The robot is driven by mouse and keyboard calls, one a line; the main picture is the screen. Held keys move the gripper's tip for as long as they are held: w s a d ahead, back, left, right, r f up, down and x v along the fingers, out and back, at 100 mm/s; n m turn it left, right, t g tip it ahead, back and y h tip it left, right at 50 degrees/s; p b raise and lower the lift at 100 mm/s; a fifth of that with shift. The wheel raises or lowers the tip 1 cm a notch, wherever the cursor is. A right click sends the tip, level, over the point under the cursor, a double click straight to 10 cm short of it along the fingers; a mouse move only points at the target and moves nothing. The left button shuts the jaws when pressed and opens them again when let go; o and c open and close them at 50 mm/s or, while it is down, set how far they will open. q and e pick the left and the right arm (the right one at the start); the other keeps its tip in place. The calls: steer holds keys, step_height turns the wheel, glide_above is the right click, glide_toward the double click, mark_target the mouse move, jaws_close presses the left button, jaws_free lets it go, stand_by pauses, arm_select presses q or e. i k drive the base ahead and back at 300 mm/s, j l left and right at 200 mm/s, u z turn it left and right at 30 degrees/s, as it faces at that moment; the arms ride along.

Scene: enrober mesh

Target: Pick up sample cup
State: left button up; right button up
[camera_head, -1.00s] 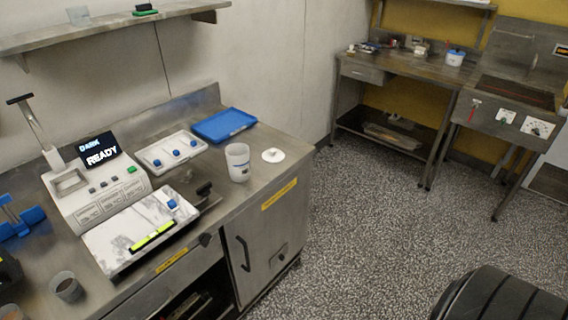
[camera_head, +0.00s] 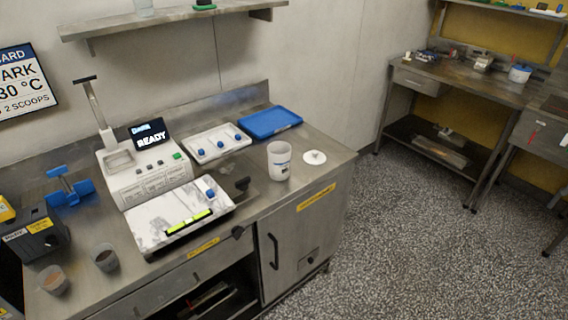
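Several cups stand on the steel counter (camera_head: 330,165), and I cannot tell for sure which is the sample cup. A white, translucent cup (camera_head: 279,165) with a small dark mark stands upright near the right end. A small grey cup (camera_head: 105,258) and a cup with brown contents (camera_head: 54,282) stand at the front left. A white round lid (camera_head: 314,157) with a knob lies right of the white cup. Neither of my grippers is in view.
A machine with a READY screen (camera_head: 149,134) and a marble-patterned plate (camera_head: 165,222) fills the counter's middle. A white tray with blue knobs (camera_head: 217,143) and a blue tray (camera_head: 270,121) lie behind. Open speckled floor (camera_head: 400,240) is at right.

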mark_target(52, 279)
steer(key=u, duration=1.7)
steer(key=k+l+z, duration=0.65)
steer(key=l+z, duration=0.2)
